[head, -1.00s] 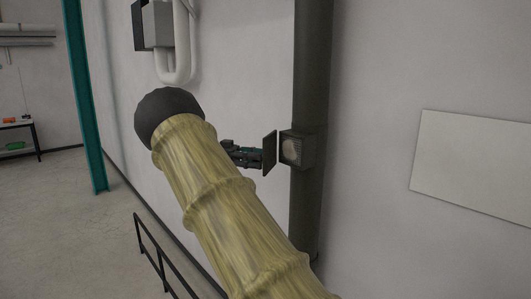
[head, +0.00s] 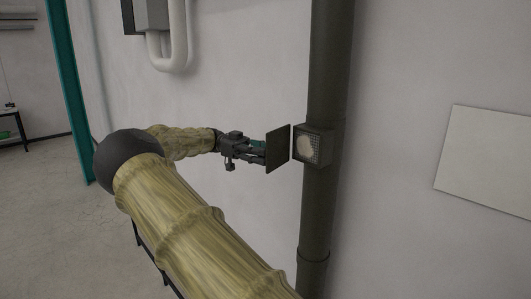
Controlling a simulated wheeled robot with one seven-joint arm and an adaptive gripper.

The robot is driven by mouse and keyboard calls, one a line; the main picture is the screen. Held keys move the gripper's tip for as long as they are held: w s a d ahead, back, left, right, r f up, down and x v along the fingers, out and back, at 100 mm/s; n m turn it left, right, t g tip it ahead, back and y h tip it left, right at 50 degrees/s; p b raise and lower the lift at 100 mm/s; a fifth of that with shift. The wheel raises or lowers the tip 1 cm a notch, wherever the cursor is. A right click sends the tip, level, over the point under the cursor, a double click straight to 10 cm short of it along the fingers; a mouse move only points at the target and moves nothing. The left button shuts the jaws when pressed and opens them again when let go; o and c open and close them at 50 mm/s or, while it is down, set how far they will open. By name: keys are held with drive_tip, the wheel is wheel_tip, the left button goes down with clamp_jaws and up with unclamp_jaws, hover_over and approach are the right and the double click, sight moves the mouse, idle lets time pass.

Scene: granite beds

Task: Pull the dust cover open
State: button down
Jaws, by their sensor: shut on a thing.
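The dust cover (head: 278,150) is a flat dark plate standing open at the left side of a small dark box (head: 313,146). The box is fixed on a dark vertical pipe, and its front shows a round pale disc behind a grid. My gripper (head: 262,153) reaches in from the left and is shut on the dust cover. The plate hides part of the fingertips. My arm, in a yellowish sleeve, crosses the lower left.
The dark pipe (head: 325,212) runs up the pale wall. A blank pale panel (head: 487,162) is on the wall at right. A grey box with a white bent pipe (head: 176,50) is at upper left. A black railing stands low behind my arm.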

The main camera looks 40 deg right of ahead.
idle(0.3)
drive_tip(key=c, duration=1)
unclamp_jaws()
drive_tip(key=shift+s, duration=0.1)
wheel_tip(320, 180, up, 10)
drive_tip(key=shift+f, duration=0.1)
